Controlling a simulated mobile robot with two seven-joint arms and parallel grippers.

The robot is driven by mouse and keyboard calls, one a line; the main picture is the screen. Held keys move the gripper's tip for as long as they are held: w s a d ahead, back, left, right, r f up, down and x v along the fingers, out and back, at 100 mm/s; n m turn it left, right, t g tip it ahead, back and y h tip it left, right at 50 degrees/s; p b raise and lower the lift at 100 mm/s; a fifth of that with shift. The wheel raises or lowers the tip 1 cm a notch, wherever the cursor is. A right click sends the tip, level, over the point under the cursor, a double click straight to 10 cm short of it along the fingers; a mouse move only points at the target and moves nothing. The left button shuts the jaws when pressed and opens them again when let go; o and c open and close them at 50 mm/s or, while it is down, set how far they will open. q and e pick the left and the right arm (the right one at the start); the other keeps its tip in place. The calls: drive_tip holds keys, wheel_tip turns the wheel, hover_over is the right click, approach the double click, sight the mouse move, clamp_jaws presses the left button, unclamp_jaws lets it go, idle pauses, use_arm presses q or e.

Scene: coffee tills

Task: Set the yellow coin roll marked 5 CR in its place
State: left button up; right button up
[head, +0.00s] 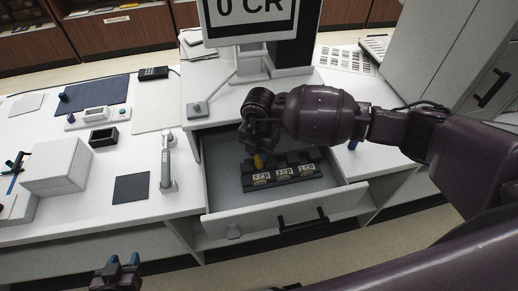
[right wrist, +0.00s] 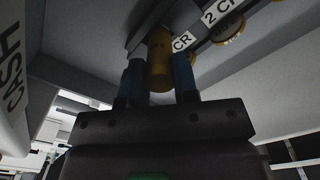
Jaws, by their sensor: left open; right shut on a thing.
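The yellow coin roll (right wrist: 159,62) stands between the blue fingers of my right gripper (right wrist: 160,78), which is shut on it. In the head view the roll (head: 258,161) is at the left end of the black coin tray (head: 243,184), close above the label marked 5 CR. I cannot tell whether it touches the tray's floor. The tray lies in the open drawer (head: 222,205) and also carries labels for 2 CR and 1 CR. The roll's own marking is not readable. My left gripper (head: 122,262) is open and empty, low in front of the counter.
The drawer front (head: 290,213) with a black handle borders the tray in front. A till screen (head: 250,18) stands behind it. On the left counter are a white box (head: 57,166), a dark mat (head: 131,188) and a handset (head: 167,162).

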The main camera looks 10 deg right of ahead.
drive_tip(key=shift+f+b, duration=0.45)
drive_tip(key=shift+f, duration=0.35)
drive_tip(key=o, duration=1)
wheel_tip(320, 180, up, 11)
drive_tip(key=shift+f, duration=0.1)
